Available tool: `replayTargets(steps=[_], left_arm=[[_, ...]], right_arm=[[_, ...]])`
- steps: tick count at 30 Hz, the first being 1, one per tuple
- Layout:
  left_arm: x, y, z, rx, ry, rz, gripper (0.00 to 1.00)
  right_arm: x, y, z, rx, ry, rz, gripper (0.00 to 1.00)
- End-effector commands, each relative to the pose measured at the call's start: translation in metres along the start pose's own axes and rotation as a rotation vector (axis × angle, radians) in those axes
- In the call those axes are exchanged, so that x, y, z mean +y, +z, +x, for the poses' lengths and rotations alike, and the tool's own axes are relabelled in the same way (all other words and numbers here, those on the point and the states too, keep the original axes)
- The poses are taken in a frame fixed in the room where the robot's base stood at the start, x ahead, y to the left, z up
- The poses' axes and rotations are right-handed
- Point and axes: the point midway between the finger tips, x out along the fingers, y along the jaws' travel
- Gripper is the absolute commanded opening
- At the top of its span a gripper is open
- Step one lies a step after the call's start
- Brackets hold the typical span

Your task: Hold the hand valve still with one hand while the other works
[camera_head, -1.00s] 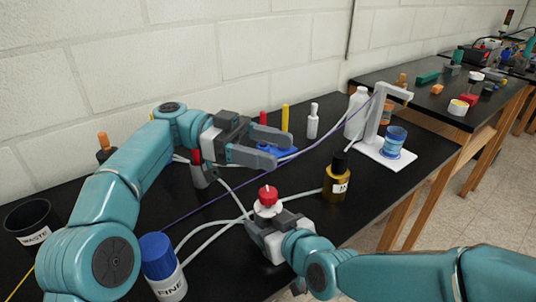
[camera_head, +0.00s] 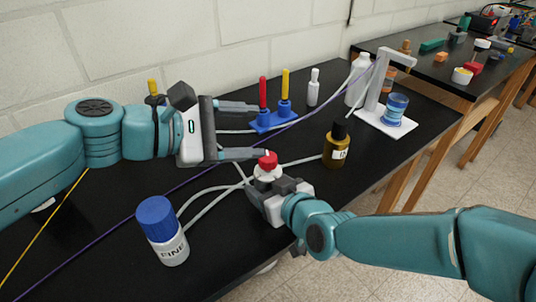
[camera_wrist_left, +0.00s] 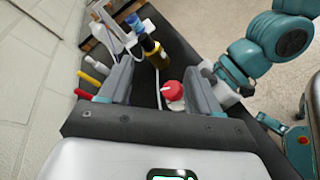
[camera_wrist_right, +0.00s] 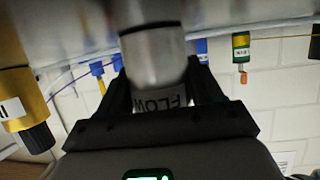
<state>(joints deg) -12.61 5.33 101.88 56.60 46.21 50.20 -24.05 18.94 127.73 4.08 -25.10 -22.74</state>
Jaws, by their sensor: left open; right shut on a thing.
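The hand valve, with a red knob (camera_head: 267,160) on a white body, stands near the front of the black bench. My right gripper (camera_head: 270,183) is shut on the valve's body below the knob. In the right wrist view the valve (camera_wrist_right: 155,60) is a grey cylinder with a FLOW label between the fingers. My left gripper (camera_head: 258,131) is open and empty, behind and left of the valve, its nearer fingertip close to the knob in the picture. In the left wrist view the knob (camera_wrist_left: 172,90) shows between the open fingers, beside the right one; the exact gap is unclear.
A blue-capped bottle (camera_head: 162,230) stands at front left. A dark-capped amber bottle (camera_head: 336,148) is right of the valve. Pale tubes (camera_head: 203,212) run across the bench.

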Motion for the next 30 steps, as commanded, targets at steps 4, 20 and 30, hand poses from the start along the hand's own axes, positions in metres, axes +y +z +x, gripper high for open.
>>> replayTargets(steps=[4, 20, 30], left_arm=[[-0.021, -0.011, -0.019, 0.104, 0.089, -0.357, 0.63], [-0.046, -0.035, -0.021, 0.182, 0.252, -0.809, 0.63], [-0.036, -0.054, 0.047, 0.185, 0.25, -0.808, 0.63]], right_arm=[[0.0, 0.0, 0.0, 0.0, 0.0, 0.0, 0.3], [0.0, 0.0, 0.0, 0.0, 0.0, 0.0, 0.3], [0.0, 0.0, 0.0, 0.0, 0.0, 0.0, 0.3]])
